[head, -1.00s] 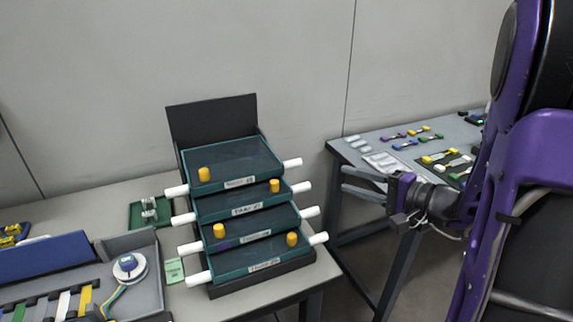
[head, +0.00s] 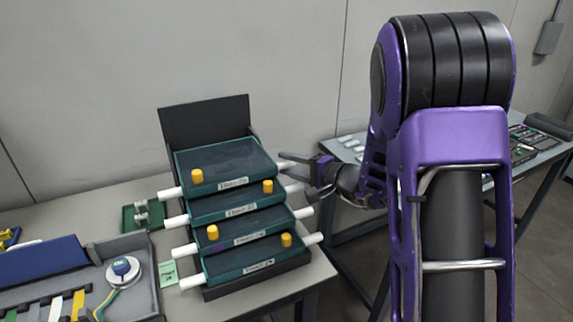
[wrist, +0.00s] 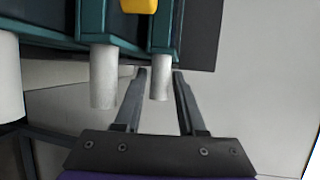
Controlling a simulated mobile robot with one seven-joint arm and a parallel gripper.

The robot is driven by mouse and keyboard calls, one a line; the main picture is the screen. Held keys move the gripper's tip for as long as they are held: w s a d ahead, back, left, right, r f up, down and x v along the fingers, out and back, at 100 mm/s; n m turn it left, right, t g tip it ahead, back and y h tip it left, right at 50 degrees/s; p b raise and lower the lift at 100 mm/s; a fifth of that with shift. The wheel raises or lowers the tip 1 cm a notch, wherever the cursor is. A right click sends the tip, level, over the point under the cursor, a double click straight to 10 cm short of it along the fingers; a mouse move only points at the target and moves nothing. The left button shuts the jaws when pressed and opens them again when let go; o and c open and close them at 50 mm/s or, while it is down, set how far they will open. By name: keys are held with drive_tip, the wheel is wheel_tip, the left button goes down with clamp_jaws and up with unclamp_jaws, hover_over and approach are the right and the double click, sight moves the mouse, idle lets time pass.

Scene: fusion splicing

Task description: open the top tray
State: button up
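The top tray (head: 232,158) is a dark green, dark-covered tray at the top of a stepped stack of trays in the head view. It has a white label on its front and a white handle on each side: the left handle (head: 170,194) is clear, the right is partly hidden by my gripper. My gripper (head: 284,161) is at the right side of this tray, open. In the wrist view, the rightmost white handle (wrist: 160,85) lies between the tips of my gripper (wrist: 160,72), with gaps on both sides. The trays look closed.
The lower trays have white handles close below, one just left of my fingers in the wrist view (wrist: 103,80). Yellow knobs (head: 197,176) stand on the trays. A dark back panel (head: 205,122) rises behind. A grey bin (head: 142,275) is left; a second table (head: 345,152) is right.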

drive_tip(key=shift+w+a, duration=0.25)
drive_tip(key=shift+w, duration=0.05)
clamp_jaws()
idle(1.3)
